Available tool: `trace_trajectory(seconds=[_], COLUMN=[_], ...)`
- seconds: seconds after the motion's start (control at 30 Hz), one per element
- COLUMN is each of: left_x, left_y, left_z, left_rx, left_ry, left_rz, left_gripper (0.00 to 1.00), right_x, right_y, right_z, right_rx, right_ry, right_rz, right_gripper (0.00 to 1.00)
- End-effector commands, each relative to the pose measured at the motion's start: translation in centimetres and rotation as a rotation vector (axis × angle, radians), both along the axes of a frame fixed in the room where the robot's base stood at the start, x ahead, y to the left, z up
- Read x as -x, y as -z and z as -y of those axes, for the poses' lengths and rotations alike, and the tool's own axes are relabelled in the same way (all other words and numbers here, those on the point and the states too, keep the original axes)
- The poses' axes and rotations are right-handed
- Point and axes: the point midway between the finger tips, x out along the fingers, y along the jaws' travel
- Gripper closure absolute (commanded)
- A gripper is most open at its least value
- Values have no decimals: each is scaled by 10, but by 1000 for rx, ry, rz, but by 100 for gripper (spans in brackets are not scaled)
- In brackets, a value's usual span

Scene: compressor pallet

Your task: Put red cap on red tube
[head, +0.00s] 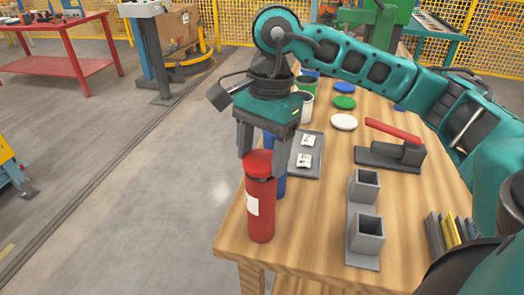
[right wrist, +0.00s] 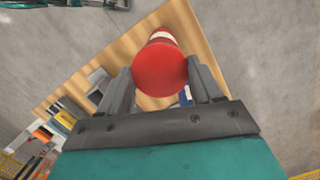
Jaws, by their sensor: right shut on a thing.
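The red tube (head: 260,212), with a white label on its side, stands upright near the table's front left corner. The red cap (head: 259,162) is at the top of the tube, in line with it. A dark band shows just below the cap, and I cannot tell whether the cap is fully seated. My right gripper (head: 259,153) comes from above and is shut on the cap, one finger on each side. In the right wrist view the round cap (right wrist: 160,69) sits between the fingers and hides most of the tube. My left gripper is not in view.
A blue tube (head: 280,180) stands close behind the red tube. A grey tray (head: 317,170), white lid (head: 344,122), green lid (head: 344,102) and red-handled grey fixture (head: 390,156) lie farther back. Grey square holders (head: 366,228) stand to the right. The wooden table's (head: 310,235) front left edge is near.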

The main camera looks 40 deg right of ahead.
Motion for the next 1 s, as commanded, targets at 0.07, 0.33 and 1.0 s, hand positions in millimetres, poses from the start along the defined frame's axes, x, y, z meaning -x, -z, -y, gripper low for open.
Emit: trace_trajectory(seconds=[0.07, 0.33, 1.0], left_x=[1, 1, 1], left_y=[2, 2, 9], left_z=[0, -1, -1], left_rx=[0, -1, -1], left_ry=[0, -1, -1], left_rz=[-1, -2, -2], left_gripper=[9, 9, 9], right_x=[0, 0, 0], right_y=[0, 0, 3], right_z=[0, 0, 0], right_rx=[0, 0, 0], right_ry=[0, 0, 0], right_rz=[0, 0, 0], right_gripper=[63, 63, 63])
